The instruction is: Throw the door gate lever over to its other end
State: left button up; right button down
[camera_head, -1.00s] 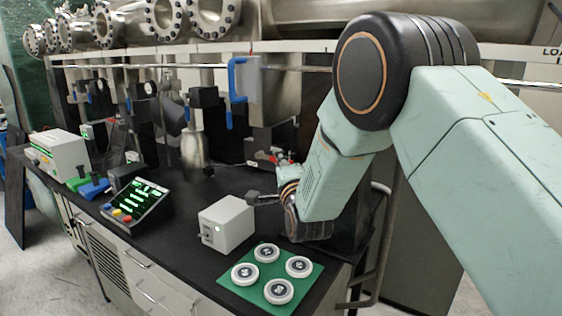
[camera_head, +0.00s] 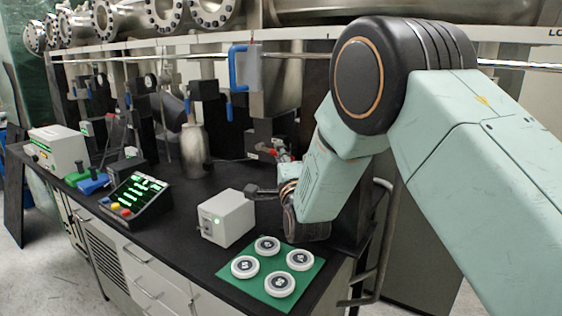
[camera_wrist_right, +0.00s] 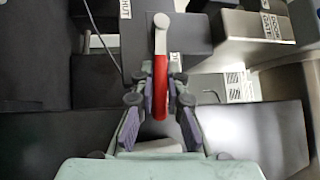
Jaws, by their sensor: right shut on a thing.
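The door gate lever (camera_wrist_right: 161,70) shows in the right wrist view as a red handle on a pale metal arm with a round pivot end at the top. It runs nearly straight up the picture. My right gripper (camera_wrist_right: 160,97) is shut on the red handle, a finger on each side. A dark block (camera_wrist_right: 165,45) lies behind the lever, with a white label partly reading "HUT" on its left. In the head view the red lever (camera_head: 281,152) is small, just beyond my right gripper (camera_head: 288,166), which my wrist partly hides. My left gripper is not in view.
A white box (camera_head: 226,218) with a green light and a green mat (camera_head: 271,284) with several round weights stand near my right wrist. A control panel (camera_head: 137,197) is farther left on the black bench. A blue-handled valve (camera_head: 238,75) hangs behind.

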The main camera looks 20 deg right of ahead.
jog(key=shift+w+a+f+m+t+h+b, duration=0.15)
jog(key=shift+f+m+t+h+b, duration=0.35)
jog(key=shift+m+h+b, duration=0.85)
jog(key=shift+w+f+m+t+h+b, duration=0.15)
jog(key=shift+f+m+t+b, duration=0.55)
jog(key=shift+b, duration=1.4)
jog(key=shift+w+a+f+m+t+h+b, duration=0.1)
jog(key=shift+w+f+m+t+h+b, duration=0.2)
jog(key=shift+m+h+b, duration=0.8)
jog(key=shift+s+y+b, duration=0.15)
jog(key=shift+y+b, duration=0.15)
jog(key=shift+b, duration=0.35)
jog(key=c, duration=1.3)
grip_release()
jog(key=shift+c, duration=0.2)
